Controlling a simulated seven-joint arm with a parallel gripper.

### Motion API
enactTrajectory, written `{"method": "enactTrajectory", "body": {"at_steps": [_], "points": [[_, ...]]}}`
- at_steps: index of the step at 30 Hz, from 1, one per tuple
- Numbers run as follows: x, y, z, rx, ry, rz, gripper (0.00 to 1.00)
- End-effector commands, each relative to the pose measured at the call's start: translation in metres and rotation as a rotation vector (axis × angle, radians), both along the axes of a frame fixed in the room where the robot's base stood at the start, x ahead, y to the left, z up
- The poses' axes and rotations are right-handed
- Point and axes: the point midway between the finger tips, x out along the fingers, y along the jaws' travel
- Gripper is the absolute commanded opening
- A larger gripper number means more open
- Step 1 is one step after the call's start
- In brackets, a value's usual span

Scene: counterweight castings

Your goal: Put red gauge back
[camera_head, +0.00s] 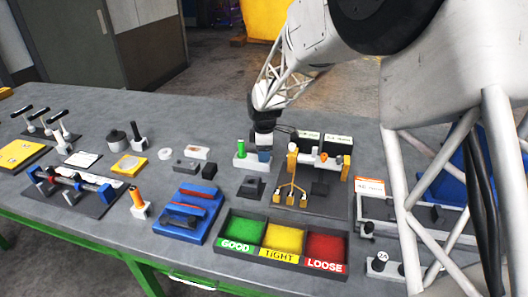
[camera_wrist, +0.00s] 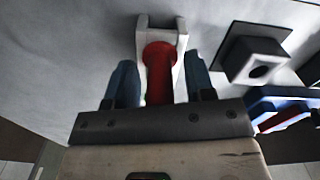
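The red gauge (camera_wrist: 158,72) shows in the wrist view, with its rounded end at a white holder (camera_wrist: 181,40) whose walls flank it. My gripper (camera_wrist: 160,85) has its two blue fingers on either side of the gauge, with a narrow gap showing on each side. I cannot tell how deep the gauge sits in the holder. In the head view my gripper (camera_head: 265,155) is low at the right end of a white stand (camera_head: 246,163) that carries a green gauge (camera_head: 241,148). The red gauge cannot be made out there.
A blue tray with a red part (camera_head: 186,214) and the GOOD/TIGHT/LOOSE bin (camera_head: 283,257) stand nearer the front. A brass-coloured fixture (camera_head: 291,187) is close on the right.

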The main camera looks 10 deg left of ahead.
Motion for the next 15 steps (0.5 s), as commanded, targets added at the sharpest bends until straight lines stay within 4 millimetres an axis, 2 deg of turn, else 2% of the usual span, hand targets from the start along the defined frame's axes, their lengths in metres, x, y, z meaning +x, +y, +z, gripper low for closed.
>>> {"method": "enactTrajectory", "body": {"at_steps": [8,15], "points": [[0.000,0.000,0.001,0.000,0.000,0.000,0.49],[0.000,0.000,0.013,0.000,0.000,0.000,0.49]]}}
